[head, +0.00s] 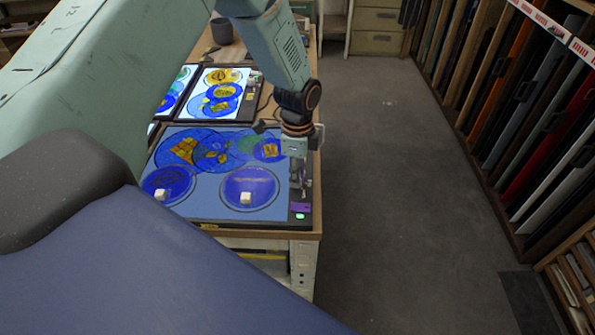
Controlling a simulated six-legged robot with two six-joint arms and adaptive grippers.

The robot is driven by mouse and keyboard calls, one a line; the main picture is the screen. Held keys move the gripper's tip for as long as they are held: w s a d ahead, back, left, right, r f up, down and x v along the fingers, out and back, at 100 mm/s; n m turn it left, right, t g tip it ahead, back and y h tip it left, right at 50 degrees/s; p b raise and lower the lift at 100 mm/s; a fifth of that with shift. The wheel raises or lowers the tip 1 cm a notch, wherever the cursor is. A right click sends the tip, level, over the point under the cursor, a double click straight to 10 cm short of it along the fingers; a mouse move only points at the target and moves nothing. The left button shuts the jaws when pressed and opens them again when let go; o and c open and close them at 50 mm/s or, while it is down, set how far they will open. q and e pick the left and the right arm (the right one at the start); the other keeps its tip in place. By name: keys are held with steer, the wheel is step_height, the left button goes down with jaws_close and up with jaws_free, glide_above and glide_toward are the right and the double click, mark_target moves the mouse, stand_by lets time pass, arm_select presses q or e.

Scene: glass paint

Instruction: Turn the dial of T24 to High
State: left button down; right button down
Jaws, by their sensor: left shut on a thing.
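A lit light panel (215,207) with a dark frame lies on the near end of the wooden table. A small yellow tag (209,226) is on its front edge, too small to read. My left gripper (301,190) points down over the right edge of the panel's frame. It is shut on the panel's dial, which is mostly hidden by the fingers, so its setting cannot be read. A purple patch and a green light (300,216) show on the frame just in front of the gripper. My right gripper is not in view.
Round blue glass pieces (249,188) with small pale blocks lie on the panel. Another lit panel (222,95) and a dark cup (222,31) are farther back. Racks of coloured sheets (540,130) line the right side. The grey floor (410,200) between is clear.

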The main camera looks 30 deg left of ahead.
arm_select(q)
steer(key=shift+r, duration=0.1)
steer(key=n+p, duration=0.1)
steer(key=n, duration=0.2)
steer(key=shift+p, duration=0.4)
steer(key=n+p, duration=0.1)
steer(key=n, duration=0.2)
steer(key=shift+n+p, duration=0.35)
steer(key=shift+n, duration=0.05)
steer(key=n+p, duration=0.1)
steer(key=n, duration=0.2)
steer(key=shift+w+r+n, duration=0.1)
steer(key=shift+n, duration=0.2)
steer(key=n+p, duration=0.2)
steer(key=n, duration=0.1)
steer(key=shift+n, duration=0.3)
steer(key=n+p, duration=0.2)
steer(key=n, duration=0.3)
steer(key=shift+w, duration=0.1)
steer(key=shift+w+n+p, duration=0.15)
steer(key=shift+n+p, duration=0.7)
steer(key=shift+n, duration=1.55)
